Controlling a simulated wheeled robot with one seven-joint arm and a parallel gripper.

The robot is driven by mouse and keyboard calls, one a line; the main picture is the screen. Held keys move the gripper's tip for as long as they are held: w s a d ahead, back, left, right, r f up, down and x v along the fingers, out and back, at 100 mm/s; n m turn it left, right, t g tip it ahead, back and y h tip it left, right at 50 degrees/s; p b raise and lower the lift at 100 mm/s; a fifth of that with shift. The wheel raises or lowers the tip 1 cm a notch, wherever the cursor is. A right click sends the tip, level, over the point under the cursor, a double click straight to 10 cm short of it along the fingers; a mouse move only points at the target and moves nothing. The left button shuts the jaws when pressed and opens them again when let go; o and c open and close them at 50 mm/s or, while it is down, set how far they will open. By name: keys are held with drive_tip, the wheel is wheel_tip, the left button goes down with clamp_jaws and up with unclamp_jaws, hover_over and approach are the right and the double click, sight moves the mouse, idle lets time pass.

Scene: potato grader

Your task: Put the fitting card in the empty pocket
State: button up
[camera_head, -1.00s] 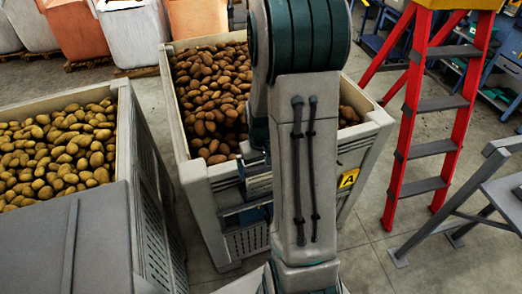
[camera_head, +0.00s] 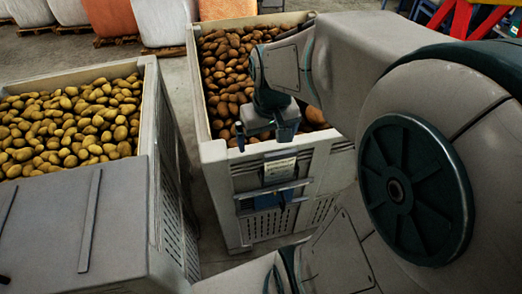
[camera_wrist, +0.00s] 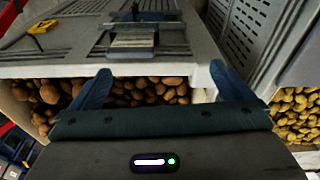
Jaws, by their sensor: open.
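My gripper (camera_head: 263,138) is open and empty at the top front edge of the middle potato crate (camera_head: 225,153). In the wrist view its two blue fingers (camera_wrist: 158,82) stand wide apart, with crate rim and potatoes between and beyond them. A pale card (camera_head: 280,168) sits in a holder on the crate's front, just below the gripper; a pale card-like piece also shows in the wrist view (camera_wrist: 133,37). Below it is a rail with a blue part (camera_head: 270,198). A yellow tag (camera_wrist: 44,26) is at the upper left in the wrist view. I cannot tell which pocket is empty.
A second crate (camera_head: 150,75) of lighter potatoes stands at the left, with a narrow gap to the middle crate. A grey box surface (camera_head: 60,225) is in front of it. White and orange sacks (camera_head: 105,17) line the back. My arm hides much of the right side.

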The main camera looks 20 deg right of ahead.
drive_tip(key=s+a+r+t, duration=0.1)
drive_tip(key=s+a+r, duration=0.1)
drive_tip(key=s+a, duration=0.2)
drive_tip(key=s, duration=0.3)
drive_tip(key=shift+a+r+n+t, duration=0.3)
drive_tip(key=shift+r, duration=0.05)
drive_tip(key=shift+w, duration=0.1)
